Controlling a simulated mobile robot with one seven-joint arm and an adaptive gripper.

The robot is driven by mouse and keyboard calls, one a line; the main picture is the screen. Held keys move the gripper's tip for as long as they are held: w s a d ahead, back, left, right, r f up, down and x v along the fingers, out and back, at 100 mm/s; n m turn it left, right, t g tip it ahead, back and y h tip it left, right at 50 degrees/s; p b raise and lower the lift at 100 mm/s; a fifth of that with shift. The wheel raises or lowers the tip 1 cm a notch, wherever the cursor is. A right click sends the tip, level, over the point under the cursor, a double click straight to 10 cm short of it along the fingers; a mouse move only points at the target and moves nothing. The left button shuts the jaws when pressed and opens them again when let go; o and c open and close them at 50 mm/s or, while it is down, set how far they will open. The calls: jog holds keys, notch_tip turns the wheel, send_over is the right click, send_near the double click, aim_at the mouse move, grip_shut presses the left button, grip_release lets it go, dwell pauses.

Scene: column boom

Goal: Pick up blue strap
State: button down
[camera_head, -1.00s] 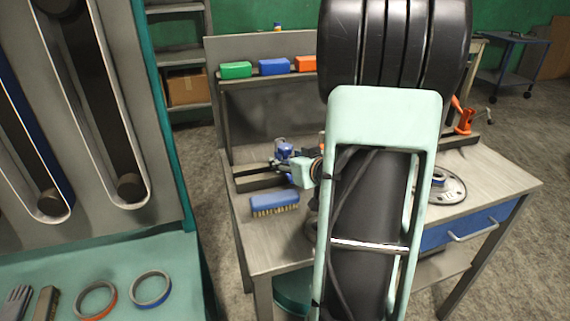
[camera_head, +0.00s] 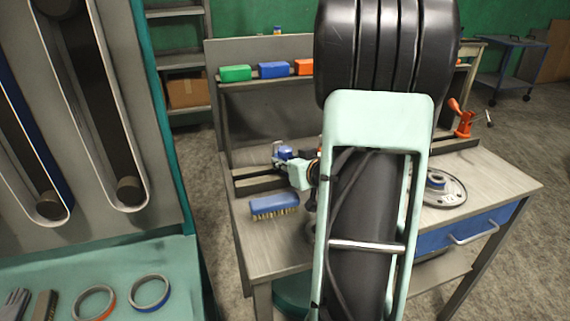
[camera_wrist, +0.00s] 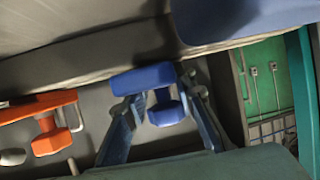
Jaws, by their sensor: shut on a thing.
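My gripper (camera_head: 282,164) is over the left part of the workbench, with its fingers pointing left. It is shut on a small blue thing, which I take for the blue strap (camera_head: 287,153). In the wrist view the blue strap (camera_wrist: 146,78) has a wide blue top and a faceted knob below it. My gripper's two dark fingers (camera_wrist: 160,95) stand on either side of that knob. I cannot tell whether the strap touches the bench. My arm hides part of the bench behind it.
A blue brush (camera_head: 273,206) lies on the bench (camera_head: 262,243) just in front of my gripper. Green (camera_head: 235,73), blue (camera_head: 273,70) and orange (camera_head: 303,67) blocks sit on the back shelf. A round flanged part (camera_head: 444,189) lies at the right. An orange tool (camera_head: 463,120) stands behind it.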

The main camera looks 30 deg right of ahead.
aim_at(287, 150)
jog(key=shift+r, duration=0.1)
jog(key=shift+r, duration=0.5)
notch_tip(287, 150, up, 2)
jog(key=shift+r+p, duration=0.15)
jog(key=shift+p, duration=0.5)
jog(key=s+d+r+p, duration=0.5)
jog(key=s+d+r, duration=0.3)
jog(key=s, duration=0.3)
jog(key=shift+s+r, duration=0.3)
jog(key=shift+r, duration=0.5)
